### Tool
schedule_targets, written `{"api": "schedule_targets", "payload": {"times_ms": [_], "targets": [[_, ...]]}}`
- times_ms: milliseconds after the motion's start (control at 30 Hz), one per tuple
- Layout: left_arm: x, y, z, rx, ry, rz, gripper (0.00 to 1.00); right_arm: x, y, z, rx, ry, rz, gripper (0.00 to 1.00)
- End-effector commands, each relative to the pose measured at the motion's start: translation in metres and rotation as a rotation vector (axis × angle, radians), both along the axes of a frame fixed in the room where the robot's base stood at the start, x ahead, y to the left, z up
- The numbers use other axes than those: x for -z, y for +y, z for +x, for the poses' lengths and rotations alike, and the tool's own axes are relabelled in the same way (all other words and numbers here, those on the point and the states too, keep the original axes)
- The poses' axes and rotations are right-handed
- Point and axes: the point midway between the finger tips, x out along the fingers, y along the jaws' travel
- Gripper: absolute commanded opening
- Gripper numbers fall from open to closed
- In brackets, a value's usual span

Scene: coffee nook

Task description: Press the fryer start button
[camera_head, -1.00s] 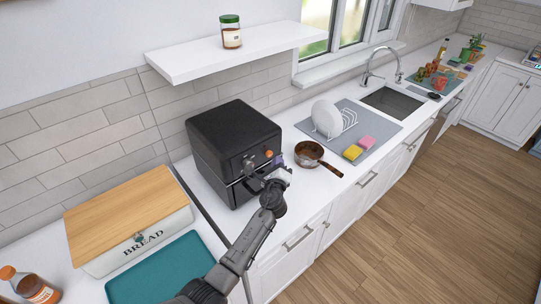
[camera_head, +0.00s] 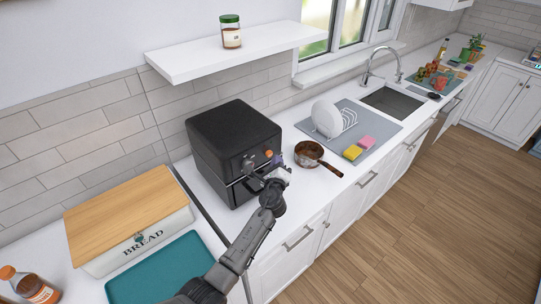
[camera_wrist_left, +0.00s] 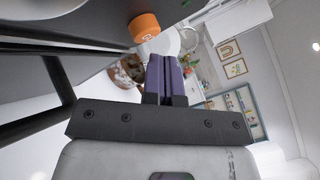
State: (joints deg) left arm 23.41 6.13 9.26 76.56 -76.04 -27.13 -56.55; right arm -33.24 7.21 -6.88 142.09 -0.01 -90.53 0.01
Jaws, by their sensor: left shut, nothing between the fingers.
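The black fryer (camera_head: 230,145) stands on the white counter. Its front carries a round orange button (camera_head: 267,154), which also shows close up in the wrist view (camera_wrist_left: 144,27). My left gripper (camera_head: 277,161) is in front of the fryer's front face, just right of the orange button. In the wrist view its purple fingers (camera_wrist_left: 165,72) are together with nothing between them. The orange button lies up and left of the fingertips there, with a visible gap. My right gripper is not in view.
A brown saucepan (camera_head: 308,154) stands right of the fryer, close to my left gripper. A grey mat (camera_head: 376,128) holds a dish rack and sponges. A bread box (camera_head: 130,222) and teal tray (camera_head: 160,273) are at left. A shelf (camera_head: 235,52) hangs above.

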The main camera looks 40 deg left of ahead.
Motion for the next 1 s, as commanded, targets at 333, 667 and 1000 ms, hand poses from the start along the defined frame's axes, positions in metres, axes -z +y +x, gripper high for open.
{"api": "schedule_targets", "payload": {"times_ms": [333, 667, 1000], "targets": [[-0.0001, 0.0056, 0.0008, 0.0, 0.0, 0.0, 0.0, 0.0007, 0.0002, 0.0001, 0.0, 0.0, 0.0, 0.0], [-0.0001, 0.0063, 0.0009, 0.0, 0.0, 0.0, 0.0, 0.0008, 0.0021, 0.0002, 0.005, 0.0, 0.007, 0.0], [-0.0002, 0.01, 0.0014, 0.001, -0.001, 0.0, 0.0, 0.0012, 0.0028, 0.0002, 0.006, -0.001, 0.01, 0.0]]}}
